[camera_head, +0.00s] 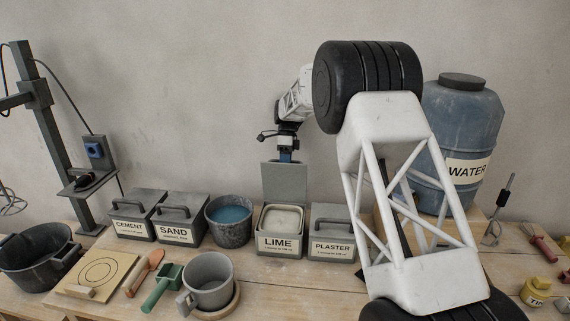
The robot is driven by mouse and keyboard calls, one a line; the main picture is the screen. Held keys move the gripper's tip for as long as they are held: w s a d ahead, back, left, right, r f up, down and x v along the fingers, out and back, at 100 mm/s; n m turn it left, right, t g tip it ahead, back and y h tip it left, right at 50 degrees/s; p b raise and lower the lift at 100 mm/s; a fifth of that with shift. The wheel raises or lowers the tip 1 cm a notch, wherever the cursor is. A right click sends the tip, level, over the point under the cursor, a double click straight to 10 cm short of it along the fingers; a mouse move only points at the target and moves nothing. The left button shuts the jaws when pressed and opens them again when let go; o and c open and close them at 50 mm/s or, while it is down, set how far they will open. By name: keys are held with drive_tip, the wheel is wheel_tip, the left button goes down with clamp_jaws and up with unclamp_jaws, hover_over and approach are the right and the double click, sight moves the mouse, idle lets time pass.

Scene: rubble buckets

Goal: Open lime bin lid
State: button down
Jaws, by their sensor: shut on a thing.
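The lime bin (279,243) stands on the bench, a grey box with a white "LIME" label. Its top is uncovered, and pale powder (283,219) shows inside. Its grey lid (284,181) stands upright at the bin's back edge, with its flat underside facing the camera. My gripper (286,157) is at the lid's top edge, shut on the lid, probably at its handle. The handle and my fingertips are mostly hidden behind the lid.
Closed cement (134,228) and sand (175,232) bins and a blue-filled bucket (229,220) stand left of the lime bin. A closed plaster bin (332,246) is close on its right. A grey mug (209,280) stands in front. A blue water barrel (463,130) stands at right.

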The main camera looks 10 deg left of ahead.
drive_tip(key=c, duration=1.1)
unclamp_jaws()
drive_tip(key=shift+r, duration=0.15)
drive_tip(key=shift+r, duration=0.4)
drive_tip(key=s+d+r, duration=0.2)
drive_tip(key=s, duration=0.5)
drive_tip(key=s+d+r, duration=0.2)
drive_tip(key=s+d, duration=0.1)
drive_tip(key=s, duration=0.5)
drive_tip(key=shift+s, duration=0.1)
drive_tip(key=shift+c, duration=0.2)
